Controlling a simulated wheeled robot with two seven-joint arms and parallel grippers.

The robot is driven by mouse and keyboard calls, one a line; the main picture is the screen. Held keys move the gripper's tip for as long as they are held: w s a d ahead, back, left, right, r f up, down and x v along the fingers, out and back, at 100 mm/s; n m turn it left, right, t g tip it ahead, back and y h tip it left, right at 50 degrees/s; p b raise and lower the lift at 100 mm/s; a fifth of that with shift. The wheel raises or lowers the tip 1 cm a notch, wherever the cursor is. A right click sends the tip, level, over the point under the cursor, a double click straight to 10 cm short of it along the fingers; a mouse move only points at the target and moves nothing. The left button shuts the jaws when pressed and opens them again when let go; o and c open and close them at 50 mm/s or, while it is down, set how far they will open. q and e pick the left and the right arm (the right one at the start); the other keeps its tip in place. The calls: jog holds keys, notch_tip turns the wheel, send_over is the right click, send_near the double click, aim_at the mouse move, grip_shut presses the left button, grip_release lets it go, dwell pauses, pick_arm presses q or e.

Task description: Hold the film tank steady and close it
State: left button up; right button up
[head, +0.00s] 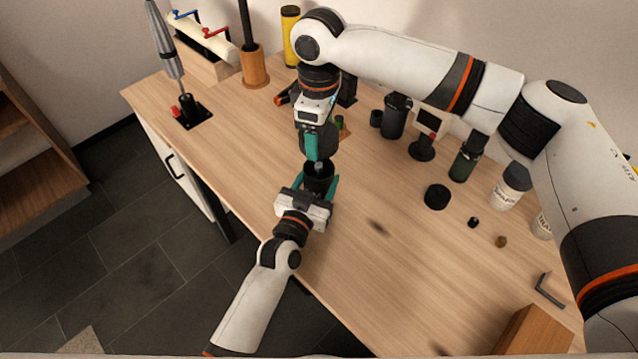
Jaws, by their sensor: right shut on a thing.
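The black film tank (319,185) stands near the table's front edge, with a small grey post showing at its top. My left gripper (317,188) is around it, one teal finger on each side. Whether those fingers press on it I cannot tell. My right gripper (315,152) points down just above the tank and is shut on a dark round piece (327,144), which looks like a lid. Teal fingers partly hide this piece, and any gap to the tank is unclear. A separate black round cap (437,196) lies on the table to the right.
Bottles (464,163) (511,187), a dark cup (393,117) and a small display on a stand (430,128) are at the right rear. Small stoppers (501,241) lie nearby. A wooden block (530,334) sits front right. The table (400,290) is clear right of my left arm.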

aim_at(319, 164)
pick_arm(q)
jog(key=c, duration=0.7)
pick_arm(e)
jog(key=shift+f, duration=2.5)
jog(key=shift+f, duration=0.9)
jog(key=shift+f, duration=0.5)
